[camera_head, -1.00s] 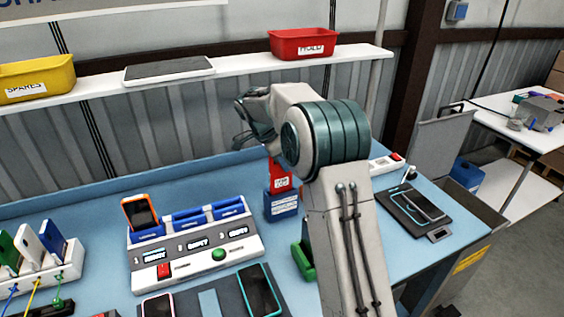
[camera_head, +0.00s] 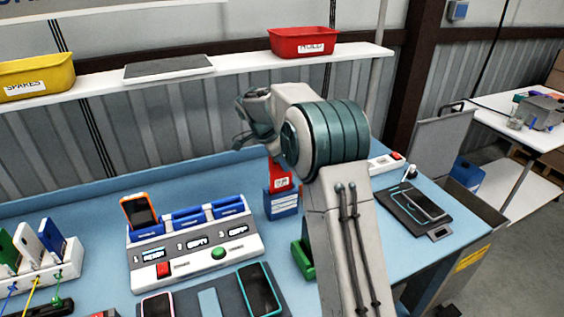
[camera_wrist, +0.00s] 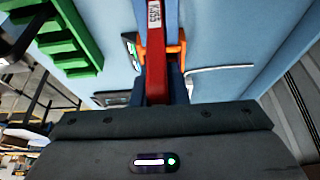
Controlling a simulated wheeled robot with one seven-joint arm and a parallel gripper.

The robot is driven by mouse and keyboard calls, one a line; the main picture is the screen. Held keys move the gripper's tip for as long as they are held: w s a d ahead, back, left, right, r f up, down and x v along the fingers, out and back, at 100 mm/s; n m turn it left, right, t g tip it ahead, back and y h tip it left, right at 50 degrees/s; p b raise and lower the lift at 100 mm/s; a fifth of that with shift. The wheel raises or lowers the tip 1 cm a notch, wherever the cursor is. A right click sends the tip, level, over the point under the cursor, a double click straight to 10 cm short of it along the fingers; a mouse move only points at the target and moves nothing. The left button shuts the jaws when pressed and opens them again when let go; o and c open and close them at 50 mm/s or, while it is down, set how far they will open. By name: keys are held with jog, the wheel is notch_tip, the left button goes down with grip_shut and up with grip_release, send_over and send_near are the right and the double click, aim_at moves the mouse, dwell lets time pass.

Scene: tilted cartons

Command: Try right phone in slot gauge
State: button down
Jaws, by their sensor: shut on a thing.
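My gripper (camera_wrist: 160,80) is shut on a narrow red piece with a white label (camera_wrist: 155,40) in the wrist view. An orange part crosses the red piece just beyond the jaws. In the head view a red labelled piece (camera_head: 281,178) stands at a blue box with a white label (camera_head: 283,205); I cannot tell whether it is seated in it. I cannot tell which thing is the slot gauge.
A dock (camera_head: 195,250) holds an orange phone (camera_head: 139,211) beside blue slots. A green slotted holder (camera_head: 303,260) is close to my arm and shows in the wrist view (camera_wrist: 62,38). Another phone (camera_head: 424,204) lies on a dark pad at the right. The blue table is clear behind the dock.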

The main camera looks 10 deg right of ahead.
aim_at(282, 173)
jog(key=shift+f+b, duration=2.35)
jog(key=shift+f, duration=0.4)
dwell(1.8)
dwell(0.9)
jog(key=c, duration=1.3)
grip_release()
jog(key=shift+c, duration=0.2)
jog(key=shift+r, duration=0.2)
jog(key=shift+r+p, duration=0.35)
jog(key=shift+r, duration=0.2)
grip_shut()
